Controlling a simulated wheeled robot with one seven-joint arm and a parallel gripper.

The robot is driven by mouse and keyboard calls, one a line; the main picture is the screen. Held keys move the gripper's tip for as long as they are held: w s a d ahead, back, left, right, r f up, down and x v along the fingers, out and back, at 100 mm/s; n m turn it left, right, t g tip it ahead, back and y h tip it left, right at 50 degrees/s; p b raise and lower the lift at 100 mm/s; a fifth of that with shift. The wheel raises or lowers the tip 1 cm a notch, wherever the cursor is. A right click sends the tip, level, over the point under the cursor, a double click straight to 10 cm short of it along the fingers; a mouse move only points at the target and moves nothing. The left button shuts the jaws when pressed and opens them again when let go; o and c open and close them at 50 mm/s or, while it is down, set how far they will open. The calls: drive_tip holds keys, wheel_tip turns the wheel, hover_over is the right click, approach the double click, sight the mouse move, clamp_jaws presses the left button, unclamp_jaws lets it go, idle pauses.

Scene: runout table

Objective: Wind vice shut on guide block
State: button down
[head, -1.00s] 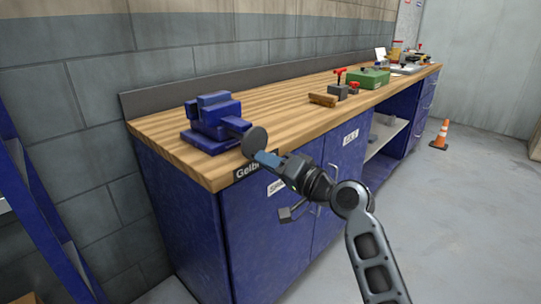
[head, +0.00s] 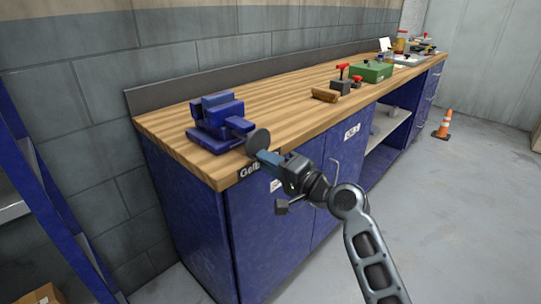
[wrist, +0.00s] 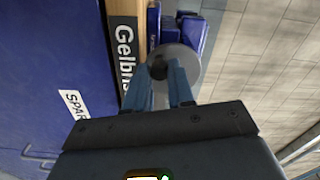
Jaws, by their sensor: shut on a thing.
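The blue vice (head: 212,128) stands on the near left end of the wooden bench. Its round grey handwheel (head: 258,140) faces out over the bench's front edge. In the wrist view the handwheel (wrist: 186,62) shows as a pale disc with a dark knob (wrist: 157,69) on its face. My gripper (head: 262,155) is at the handwheel, with its blue fingers (wrist: 160,84) shut on the knob, one finger either side. I cannot make out a guide block between the vice jaws, nor how wide their gap is.
The bench (head: 290,97) has blue cabinets below its front edge. A wooden block (head: 325,95), a red-handled tool (head: 341,80) and a green box (head: 371,71) stand further along it. A blue rack (head: 45,200) is at left. An orange cone (head: 444,125) stands on clear floor at right.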

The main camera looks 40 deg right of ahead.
drive_tip(key=shift+a+r, duration=0.1)
drive_tip(key=shift+r, duration=0.05)
drive_tip(key=m+p, duration=0.1)
drive_tip(key=r+m+p, duration=0.1)
drive_tip(key=p, duration=0.1)
drive_tip(key=shift+a+m, duration=0.15)
drive_tip(key=shift+m, duration=0.15)
drive_tip(key=shift+f+m+p, duration=0.1)
drive_tip(key=shift+m+p, duration=0.35)
drive_tip(key=shift+m, duration=0.25)
